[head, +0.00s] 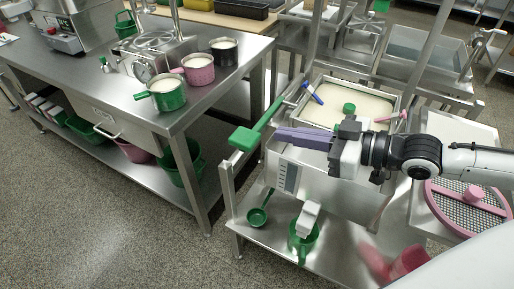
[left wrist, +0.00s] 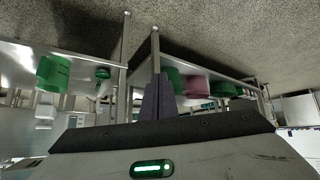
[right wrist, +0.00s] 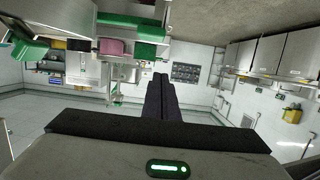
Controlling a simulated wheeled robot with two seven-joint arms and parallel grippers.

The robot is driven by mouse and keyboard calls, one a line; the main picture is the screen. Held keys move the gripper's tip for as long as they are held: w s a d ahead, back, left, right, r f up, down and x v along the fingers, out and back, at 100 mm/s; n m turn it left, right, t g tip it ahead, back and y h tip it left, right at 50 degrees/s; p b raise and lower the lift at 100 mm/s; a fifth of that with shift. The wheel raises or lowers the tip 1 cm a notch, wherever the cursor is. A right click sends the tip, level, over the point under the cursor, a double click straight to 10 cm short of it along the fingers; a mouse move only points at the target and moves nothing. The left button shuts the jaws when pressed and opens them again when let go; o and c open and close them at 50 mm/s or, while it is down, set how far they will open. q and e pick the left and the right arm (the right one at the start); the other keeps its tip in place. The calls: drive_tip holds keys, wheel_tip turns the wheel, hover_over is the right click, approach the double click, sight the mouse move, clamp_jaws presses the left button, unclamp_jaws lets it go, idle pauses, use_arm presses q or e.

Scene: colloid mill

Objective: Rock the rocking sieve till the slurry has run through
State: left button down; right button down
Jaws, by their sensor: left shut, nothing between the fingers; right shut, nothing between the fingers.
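The rocking sieve, a steel tray (head: 392,96) with cream slurry (head: 350,103) in it, stands in a steel frame right of centre in the head view. A green lever (head: 257,126) with a flat paddle end slopes down to the left from its left side. My right gripper (head: 280,134) is shut and empty, its purple fingers in front of the tray and pointing left near the lever; I cannot tell whether they touch it. Its fingers also show in the right wrist view (right wrist: 160,80). My left gripper (left wrist: 157,90) is shut and empty, seen only in the left wrist view.
A steel bench (head: 120,105) at the left carries green, pink and black pots (head: 168,94). A green jug (head: 303,240) and a green ladle (head: 259,212) are on the low shelf under the sieve. A round pink-rimmed sieve (head: 440,205) lies at the right.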

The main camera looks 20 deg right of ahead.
sight(257, 144)
drive_tip(key=w+a+f+b, duration=0.1)
drive_tip(key=w, duration=0.1)
drive_tip(key=w+a+f+b, duration=0.1)
drive_tip(key=w+a+f, duration=0.1)
drive_tip(key=w+a+f+b, duration=0.1)
drive_tip(key=w, duration=0.1)
drive_tip(key=shift+a+f, duration=0.25)
drive_tip(key=shift+a, duration=0.15)
drive_tip(key=shift+f, duration=0.7)
